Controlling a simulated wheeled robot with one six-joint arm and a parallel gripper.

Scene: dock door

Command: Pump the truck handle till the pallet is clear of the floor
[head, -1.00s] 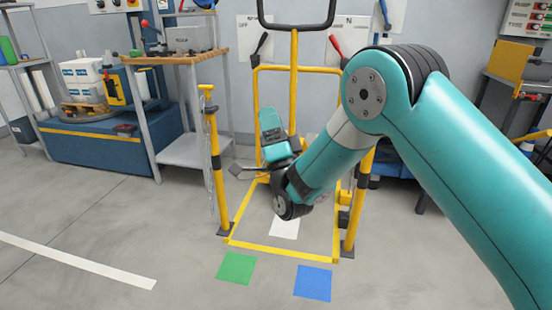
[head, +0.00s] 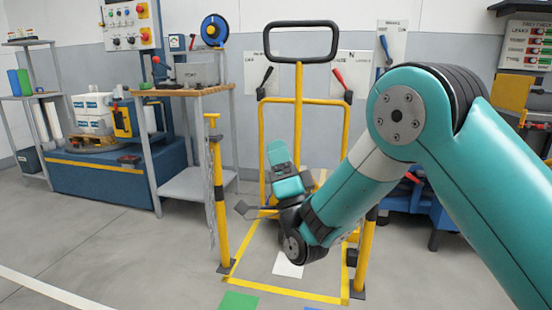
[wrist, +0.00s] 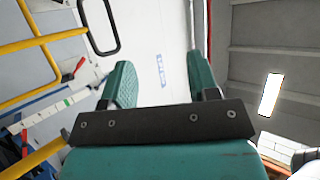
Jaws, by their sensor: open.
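The truck handle (head: 301,26) is a black loop on top of a yellow upright shaft, standing upright in the middle of the head view. It also shows at the top of the wrist view (wrist: 117,30), left of the fingers. My gripper (head: 278,152) is in front of the shaft and below the loop, apart from the loop, pointing upward. In the wrist view its two teal fingers (wrist: 162,85) are spread with nothing between them. A pallet on the truck cannot be made out clearly; my arm hides much of the area behind the yellow frame.
Yellow posts (head: 219,205) and a yellow floor outline (head: 285,291) surround the truck's front. A workbench (head: 185,92) stands left, beside a blue platform (head: 95,178) bearing white boxes. A red lever (head: 340,77) and a black lever (head: 265,80) are on the wall. Open floor lies front left.

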